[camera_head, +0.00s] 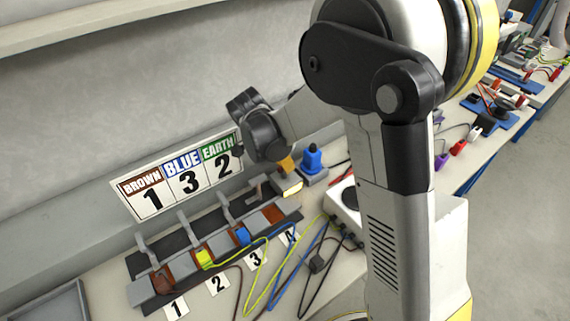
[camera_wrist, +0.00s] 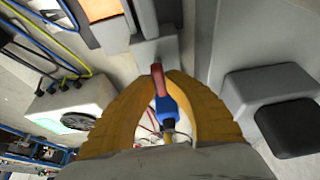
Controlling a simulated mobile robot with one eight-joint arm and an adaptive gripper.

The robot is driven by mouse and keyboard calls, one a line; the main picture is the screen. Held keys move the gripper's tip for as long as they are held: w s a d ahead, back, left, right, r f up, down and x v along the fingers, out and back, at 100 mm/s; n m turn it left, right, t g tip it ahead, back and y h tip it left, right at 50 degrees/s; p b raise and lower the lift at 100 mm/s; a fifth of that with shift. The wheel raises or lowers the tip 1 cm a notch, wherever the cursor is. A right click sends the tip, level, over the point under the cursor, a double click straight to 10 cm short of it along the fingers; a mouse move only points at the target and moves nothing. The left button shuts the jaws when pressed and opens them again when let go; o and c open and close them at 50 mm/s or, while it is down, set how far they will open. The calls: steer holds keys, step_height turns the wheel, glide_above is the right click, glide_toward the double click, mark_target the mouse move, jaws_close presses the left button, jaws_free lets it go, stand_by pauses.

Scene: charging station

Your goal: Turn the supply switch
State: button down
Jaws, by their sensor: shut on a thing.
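My gripper (camera_head: 287,166) is low over the far end of the terminal row, its yellow fingers beside a grey block (camera_head: 290,189). In the wrist view the yellow fingers (camera_wrist: 161,76) close around a small red lever (camera_wrist: 157,69) that stands against a grey block (camera_wrist: 155,49); I take it as the supply switch. The fingers and wrist hide the lever in the head view.
The terminal row (camera_head: 185,238) holds brown, yellow-green and blue wires, with numbered labels in front. A sign (camera_head: 182,175) stands behind it. A white box with a round dial (camera_wrist: 75,120) and loose cables lie close by. A grey box with a black pad (camera_wrist: 285,125) sits right of the fingers.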

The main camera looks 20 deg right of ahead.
steer(key=c, duration=1.4)
jaws_free()
steer(key=v, duration=1.2)
steer(key=shift+d, duration=0.1)
steer(key=s+d+r+n+t+y, duration=0.1)
steer(key=s+n+t, duration=0.1)
steer(key=s+n, duration=0.3)
steer(key=s+d+r+n+t+y, duration=0.1)
steer(key=s+d+n+t+y, duration=0.1)
steer(key=s+n, duration=0.2)
steer(key=s+d+r+n+t+y, duration=0.1)
steer(key=s+n, duration=0.4)
steer(key=s, duration=0.4)
steer(key=shift+s+d+r+n+t, duration=0.3)
steer(key=shift+d+r+t, duration=0.05)
steer(key=shift+r+t, duration=0.05)
